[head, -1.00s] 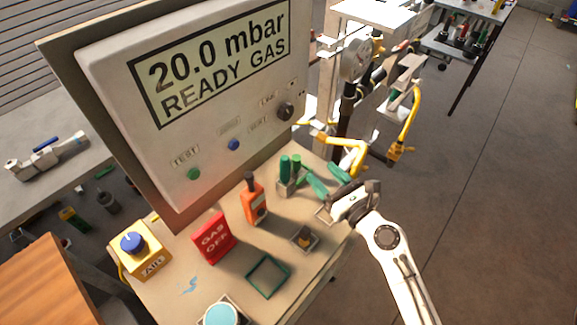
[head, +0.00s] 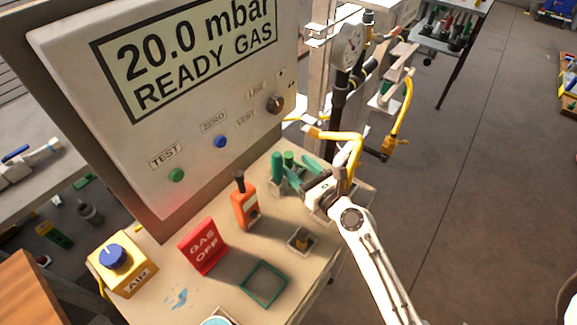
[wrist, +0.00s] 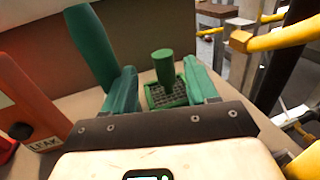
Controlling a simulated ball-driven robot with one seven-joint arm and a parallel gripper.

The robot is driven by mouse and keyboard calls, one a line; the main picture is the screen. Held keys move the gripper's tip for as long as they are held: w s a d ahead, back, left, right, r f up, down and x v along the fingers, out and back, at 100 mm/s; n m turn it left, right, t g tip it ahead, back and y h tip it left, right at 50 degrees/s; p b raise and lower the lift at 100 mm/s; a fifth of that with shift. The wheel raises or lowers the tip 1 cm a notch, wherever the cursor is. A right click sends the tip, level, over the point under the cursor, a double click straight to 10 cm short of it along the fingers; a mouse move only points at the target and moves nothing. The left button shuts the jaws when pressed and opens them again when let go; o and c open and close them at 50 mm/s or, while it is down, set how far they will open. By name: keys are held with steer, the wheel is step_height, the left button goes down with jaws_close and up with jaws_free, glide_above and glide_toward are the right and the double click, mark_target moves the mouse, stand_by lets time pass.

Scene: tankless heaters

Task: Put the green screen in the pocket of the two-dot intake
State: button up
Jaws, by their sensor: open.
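The green screen (wrist: 165,95) is a dark mesh piece with a round green grip standing on it. In the wrist view it lies ahead, between my gripper's two green fingers. In the head view its green top (head: 289,158) shows just beyond the fingers. My gripper (head: 302,171) is open and empty, its fingers pointing toward the screen with clear gaps on both sides. A taller green cylinder (wrist: 90,45) stands behind the left finger. I cannot make out two dots on any intake.
The red gas-off sign (head: 202,247), yellow box (head: 122,262), green square frame (head: 264,282) and small tray (head: 302,240) are on the bench. The display panel (head: 200,90) rises behind; yellow pipes (head: 350,150) are to the right.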

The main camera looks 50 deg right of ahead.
mark_target(292, 158)
steer(key=shift+d+p+x, duration=0.1)
steer(key=shift+p+x, duration=0.15)
steer(key=shift+x, duration=1.15)
steer(key=shift+d+p+x, duration=0.15)
steer(key=shift+p+x, duration=0.1)
steer(key=shift+x, duration=1.1)
steer(key=shift+r, duration=0.1)
steer(key=shift+s, duration=0.1)
jaws_close()
